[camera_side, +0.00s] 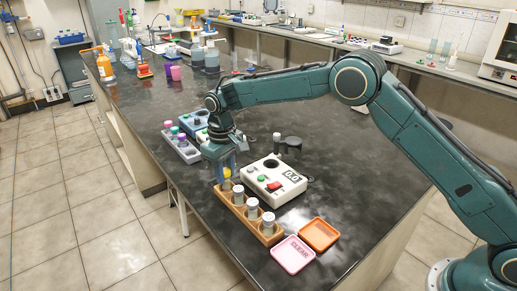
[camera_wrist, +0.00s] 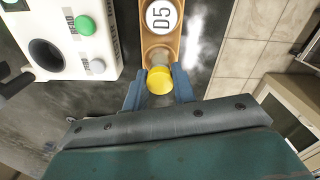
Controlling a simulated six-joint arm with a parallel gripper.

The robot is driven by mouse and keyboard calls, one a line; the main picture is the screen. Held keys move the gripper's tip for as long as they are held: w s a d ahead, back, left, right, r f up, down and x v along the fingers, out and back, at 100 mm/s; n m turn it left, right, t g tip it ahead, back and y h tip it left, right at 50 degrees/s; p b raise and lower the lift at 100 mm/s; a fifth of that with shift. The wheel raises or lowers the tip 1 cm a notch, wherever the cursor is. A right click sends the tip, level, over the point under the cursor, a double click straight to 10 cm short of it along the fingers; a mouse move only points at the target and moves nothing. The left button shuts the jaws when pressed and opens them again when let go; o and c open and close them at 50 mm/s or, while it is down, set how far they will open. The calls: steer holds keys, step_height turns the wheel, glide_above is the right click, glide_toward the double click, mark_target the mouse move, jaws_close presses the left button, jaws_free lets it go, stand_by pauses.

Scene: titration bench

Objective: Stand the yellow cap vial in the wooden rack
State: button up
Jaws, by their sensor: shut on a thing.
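The yellow cap vial (camera_wrist: 160,80) is between the two blue fingers of my gripper (camera_wrist: 160,90), which is shut on it. In the side view the yellow cap (camera_side: 227,172) shows under my gripper (camera_side: 222,174), at the far end of the wooden rack (camera_side: 239,215). The vial looks upright there. The wrist view shows it at the near end of the rack (camera_wrist: 146,42), in line with the rack's row. Its lower part is hidden, so I cannot tell whether it is inside a hole or just above it.
A grey rack of coloured-cap vials (camera_side: 181,149) is behind. Pink (camera_side: 293,254) and orange (camera_side: 319,234) trays lie in front.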

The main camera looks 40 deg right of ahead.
steer(key=shift+f, duration=1.05)
stand_by(0.9)
steer(key=o, duration=1.3)
steer(key=shift+r, duration=0.15)
steer(key=shift+r, duration=2.85)
